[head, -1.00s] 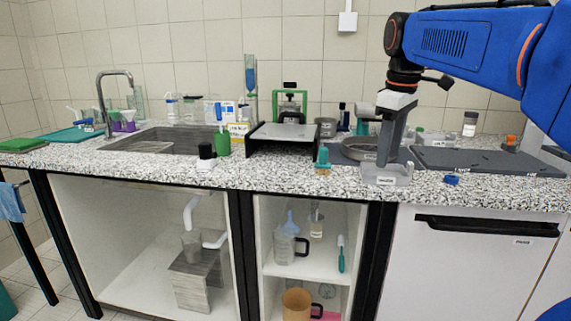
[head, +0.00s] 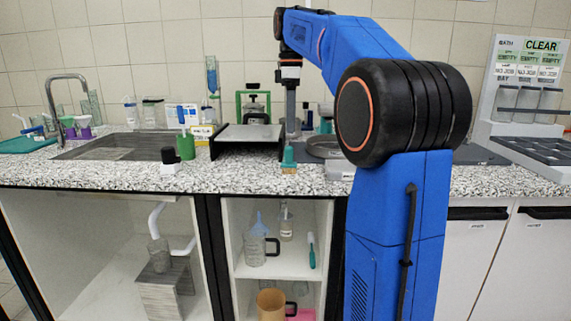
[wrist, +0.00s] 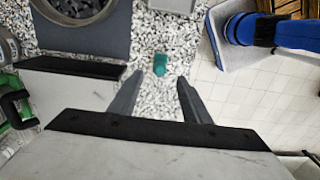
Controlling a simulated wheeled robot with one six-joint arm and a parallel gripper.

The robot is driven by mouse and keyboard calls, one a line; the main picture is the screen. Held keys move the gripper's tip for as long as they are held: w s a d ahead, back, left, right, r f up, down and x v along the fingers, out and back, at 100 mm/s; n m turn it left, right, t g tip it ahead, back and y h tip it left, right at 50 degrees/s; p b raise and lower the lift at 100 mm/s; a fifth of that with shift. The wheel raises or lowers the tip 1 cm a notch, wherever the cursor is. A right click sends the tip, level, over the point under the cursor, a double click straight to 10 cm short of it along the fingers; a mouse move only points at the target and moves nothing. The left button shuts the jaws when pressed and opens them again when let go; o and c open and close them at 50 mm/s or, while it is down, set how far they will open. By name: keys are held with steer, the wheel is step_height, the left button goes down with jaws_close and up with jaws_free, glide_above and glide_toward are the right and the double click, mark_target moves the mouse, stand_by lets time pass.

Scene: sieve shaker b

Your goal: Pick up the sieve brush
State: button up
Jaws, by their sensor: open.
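The sieve brush, a small teal-handled brush with a tan lower part (head: 289,160), stands near the front edge of the speckled counter. It also shows as a small teal shape in the wrist view (wrist: 160,64). My gripper (head: 290,132) points down at the counter, just above the brush in the head view. In the wrist view the two grey fingers (wrist: 157,92) are apart with nothing between them. The brush lies just beyond their tips, roughly in line with the gap. The exact height above the brush cannot be told.
A white-topped black platform (head: 250,133) is left of the brush, with a green-framed device (head: 253,105) behind it. A round metal pan (head: 323,147) is to the right. A black-capped white bottle (head: 169,163) and green container (head: 186,147) stand farther left. Speckled counter around the brush is bare.

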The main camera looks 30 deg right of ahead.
glide_above(290, 163)
steer(key=w+d, duration=0.1)
step_height(290, 163, down, 8)
steer(key=shift+a+f, duration=0.15)
steer(key=shift+f, duration=2.45)
steer(key=c, duration=1.1)
steer(key=shift+o, duration=0.2)
steer(key=shift+r, duration=0.1)
